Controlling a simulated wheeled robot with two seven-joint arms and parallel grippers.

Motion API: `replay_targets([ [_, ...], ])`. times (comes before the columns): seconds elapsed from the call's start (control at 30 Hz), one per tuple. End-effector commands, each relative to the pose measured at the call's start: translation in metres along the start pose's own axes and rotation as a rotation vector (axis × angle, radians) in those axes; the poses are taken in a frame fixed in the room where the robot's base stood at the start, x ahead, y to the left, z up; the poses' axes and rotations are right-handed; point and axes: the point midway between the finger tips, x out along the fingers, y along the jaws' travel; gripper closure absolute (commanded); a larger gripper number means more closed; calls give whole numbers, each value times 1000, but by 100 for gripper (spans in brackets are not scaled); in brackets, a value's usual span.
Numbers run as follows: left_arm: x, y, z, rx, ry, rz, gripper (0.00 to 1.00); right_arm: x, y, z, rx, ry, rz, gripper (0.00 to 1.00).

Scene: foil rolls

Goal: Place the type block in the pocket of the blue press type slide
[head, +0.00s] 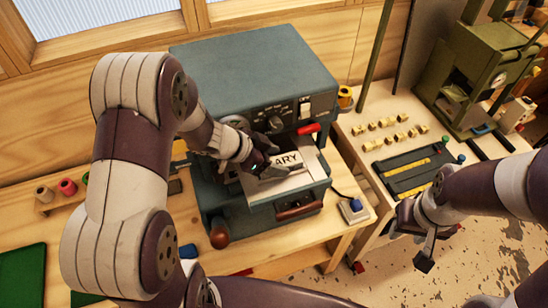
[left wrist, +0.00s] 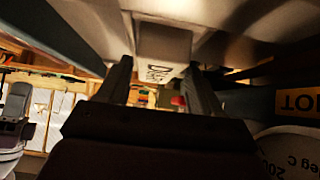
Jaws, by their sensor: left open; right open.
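The blue-grey press (head: 255,75) stands on the wooden bench, with a pale metal slide (head: 300,181) at its front. A light plate lettered "ARY" (head: 287,159) shows there, partly hidden by my left gripper (head: 268,161). In the left wrist view, a grey block with dark letters (left wrist: 165,46) sits against a pale metal surface, between and just beyond the spread fingers of my left gripper (left wrist: 160,88). I cannot tell whether it is fully seated in the pocket. My right gripper (head: 411,246) is open and empty, over the floor right of the bench.
A red lever knob (head: 309,128) and a brown handle (head: 299,210) are close to the slide. The right bench holds several small brass pieces (head: 388,122), a dark tray (head: 419,170) and a green machine (head: 480,70). Coloured spools (head: 67,186) stand at the left.

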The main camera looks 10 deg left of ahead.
Motion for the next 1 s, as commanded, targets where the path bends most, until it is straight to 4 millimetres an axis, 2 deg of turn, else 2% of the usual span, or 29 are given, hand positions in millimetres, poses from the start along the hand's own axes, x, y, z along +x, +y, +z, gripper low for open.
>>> replay_targets([
  [0.03,3,5,6,-4,-11,12,28,1,0,0,0,0,0,57],
  [0.2,3,5,7,-4,-13,14,28,1,0,0,0,0,0,57],
  [0.37,-7,5,-4,-2,-11,12,28,-5,0,-1,0,0,0,57],
  [0.47,-27,3,-4,-5,-8,7,28,-5,0,-1,0,0,0,57],
  [0.7,-88,1,-6,-2,-5,2,28,-10,0,-1,0,0,0,57],
  [0.8,-107,1,-6,-2,-4,2,28,-11,0,-1,0,0,0,57],
  [1.0,-126,1,-6,-1,-4,5,28,-12,0,-1,0,0,0,57],
])
